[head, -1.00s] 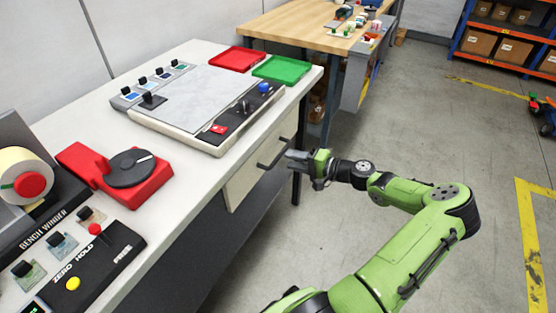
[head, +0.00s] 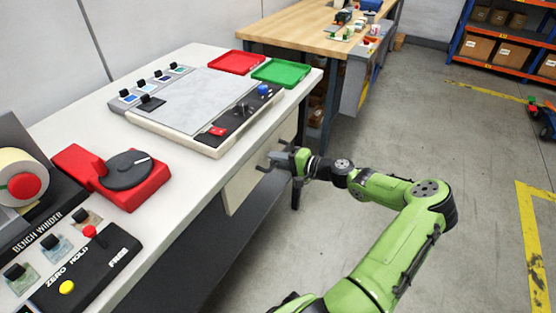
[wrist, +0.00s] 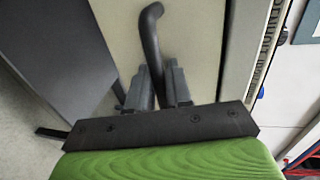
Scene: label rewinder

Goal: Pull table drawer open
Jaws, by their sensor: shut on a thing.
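The table drawer (head: 242,184) has a pale front under the white tabletop and looks flush or nearly flush with the table. Its dark bar handle (wrist: 150,42) shows in the wrist view, running down between the fingers. My gripper (head: 277,161) is at the drawer front in the head view. In the wrist view my gripper (wrist: 158,88) has its two grey fingers on either side of the handle's lower part, shut on it. In the head view the gripper hides most of the handle.
On the white table (head: 190,213) stand a control panel (head: 200,105), a red tray (head: 236,62), a green tray (head: 283,72), a red dial unit (head: 112,175) and the bench winder (head: 45,215). A wooden table (head: 300,33) stands behind.

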